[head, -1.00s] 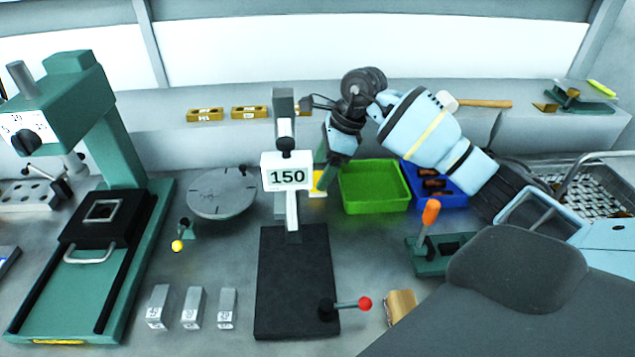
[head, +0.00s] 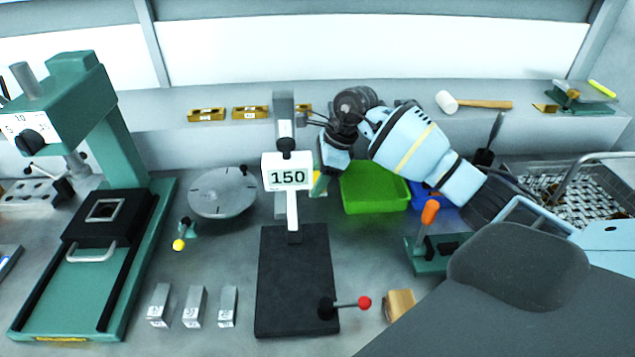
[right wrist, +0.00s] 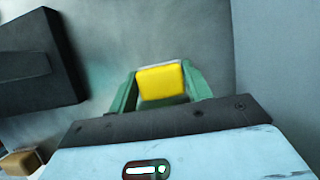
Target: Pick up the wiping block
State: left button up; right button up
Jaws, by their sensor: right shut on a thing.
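In the head view, the right gripper (head: 321,184) reaches down behind the stand with the 150 sign, left of the green bin. Only a small yellow part of the block (head: 316,190) shows there; the stand and fingers hide the rest. I cannot tell whether the block touches the table. My left gripper is not in view.
The 150 stand (head: 287,172) is close in front of the right gripper. The green bin (head: 375,203) is just right of it. A round plate (head: 222,193) lies to the left. A grey wall ledge (head: 230,135) runs behind.

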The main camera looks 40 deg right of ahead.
jog(key=shift+r, duration=0.1)
notch_tip(320, 180, up, 10)
jog(key=shift+f, duration=0.1)
dwell(0.4)
jog(key=shift+o, duration=1.4)
jog(key=shift+c, duration=1)
